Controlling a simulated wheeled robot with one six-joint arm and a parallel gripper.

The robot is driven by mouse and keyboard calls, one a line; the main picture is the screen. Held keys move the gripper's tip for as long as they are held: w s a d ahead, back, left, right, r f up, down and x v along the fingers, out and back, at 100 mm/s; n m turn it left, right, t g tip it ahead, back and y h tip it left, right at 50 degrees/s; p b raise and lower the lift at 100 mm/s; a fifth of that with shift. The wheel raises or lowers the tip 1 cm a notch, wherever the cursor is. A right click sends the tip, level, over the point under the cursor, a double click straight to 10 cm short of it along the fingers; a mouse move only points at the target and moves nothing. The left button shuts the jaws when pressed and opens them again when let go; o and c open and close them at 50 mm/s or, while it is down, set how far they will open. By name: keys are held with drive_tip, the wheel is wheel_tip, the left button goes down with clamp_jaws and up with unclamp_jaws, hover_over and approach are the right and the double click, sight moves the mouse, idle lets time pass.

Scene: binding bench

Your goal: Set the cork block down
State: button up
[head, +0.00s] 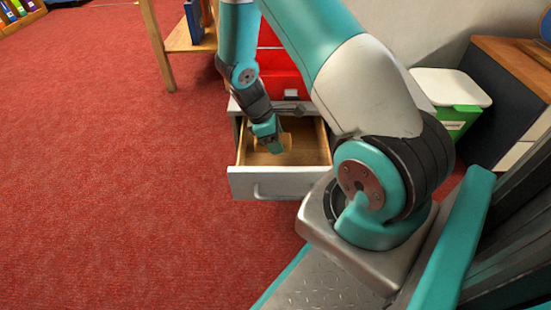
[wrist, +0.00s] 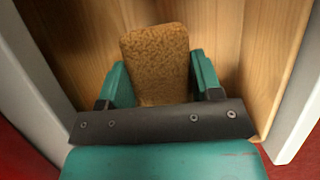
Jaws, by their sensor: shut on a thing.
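The cork block (wrist: 157,62) is a brown, speckled piece with rounded corners in the wrist view. My gripper (wrist: 162,78) has its two teal fingers on either side of it and is shut on it. In the head view my gripper (head: 278,148) reaches down into the open drawer (head: 276,182), which has a wooden inside and a white front. The cork block is small and hard to make out there. The drawer's wooden floor (wrist: 230,40) lies behind the block in the wrist view. I cannot tell whether the block touches the floor.
The drawer's pale side walls (wrist: 32,75) stand close on both sides of my gripper. A red case (head: 283,72) sits on the drawer unit. A wooden shelf (head: 165,60) is at the back left, and a green and white bin (head: 455,95) stands right. Red carpet lies open at left.

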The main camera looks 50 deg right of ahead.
sight(276, 159)
wheel_tip(276, 159, down, 5)
drive_tip(key=b, duration=0.2)
drive_tip(key=shift+f+b, duration=0.2)
drive_tip(key=shift+b, duration=0.2)
drive_tip(key=shift+w+d+f+b, duration=0.15)
drive_tip(key=shift+b, duration=0.35)
drive_tip(key=shift+r, duration=0.2)
drive_tip(key=o, duration=0.9)
drive_tip(key=shift+f, duration=0.1)
